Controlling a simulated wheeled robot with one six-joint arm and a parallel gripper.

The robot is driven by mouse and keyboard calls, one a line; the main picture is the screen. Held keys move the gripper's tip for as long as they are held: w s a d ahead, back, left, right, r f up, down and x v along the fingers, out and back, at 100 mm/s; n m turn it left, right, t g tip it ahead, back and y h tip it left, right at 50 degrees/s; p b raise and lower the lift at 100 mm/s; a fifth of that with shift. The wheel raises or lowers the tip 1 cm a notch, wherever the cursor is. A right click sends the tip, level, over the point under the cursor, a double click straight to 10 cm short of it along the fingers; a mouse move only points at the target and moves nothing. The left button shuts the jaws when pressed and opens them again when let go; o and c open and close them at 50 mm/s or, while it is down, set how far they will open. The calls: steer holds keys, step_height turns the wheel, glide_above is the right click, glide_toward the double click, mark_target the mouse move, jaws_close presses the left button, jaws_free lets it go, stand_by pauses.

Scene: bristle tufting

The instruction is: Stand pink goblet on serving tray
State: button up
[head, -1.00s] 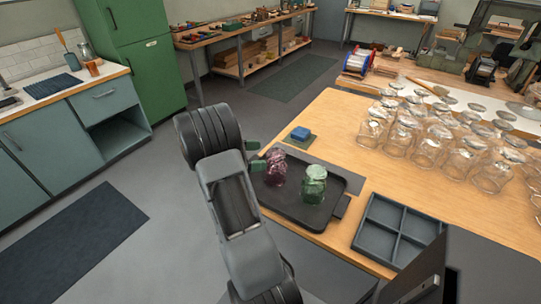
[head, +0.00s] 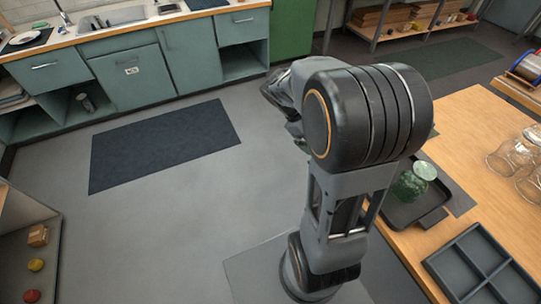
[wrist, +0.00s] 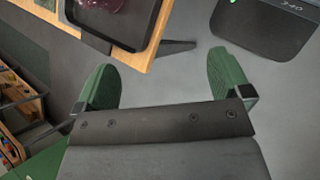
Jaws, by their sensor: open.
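The dark serving tray (head: 402,213) lies on the wooden table's near-left edge in the head view, partly behind my arm. A green goblet (head: 410,186) is on it. The pink goblet is hidden in the head view. In the wrist view, part of it (wrist: 100,10) shows over the tray (wrist: 145,22), cut off by the top edge, so I cannot tell its full pose. My gripper (wrist: 161,62), with green fingers, is open and empty, apart from the tray and the goblet. My gripper is hidden behind my arm in the head view.
A grey divided organizer (head: 480,266) sits on the table right of the tray. Clear glasses (head: 515,158) stand at the right. The floor between the table and the teal cabinets (head: 130,75) is open, with a dark mat (head: 165,143).

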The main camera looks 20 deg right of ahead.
steer(key=s+a+r+m+t+y, duration=0.1)
steer(key=a+m+t+y, duration=0.1)
steer(key=a, duration=0.6)
steer(key=s+a+m+t+y, duration=0.2)
steer(key=a+m+t+y, duration=0.1)
steer(key=a+t, duration=0.3)
steer(key=shift+a+r+y, duration=0.4)
steer(key=shift+a+y, duration=0.4)
steer(key=shift+a, duration=0.4)
step_height(320, 180, up, 6)
steer(key=p, duration=0.5)
steer(key=shift+r+t+p, duration=0.2)
steer(key=shift+t+p, duration=0.1)
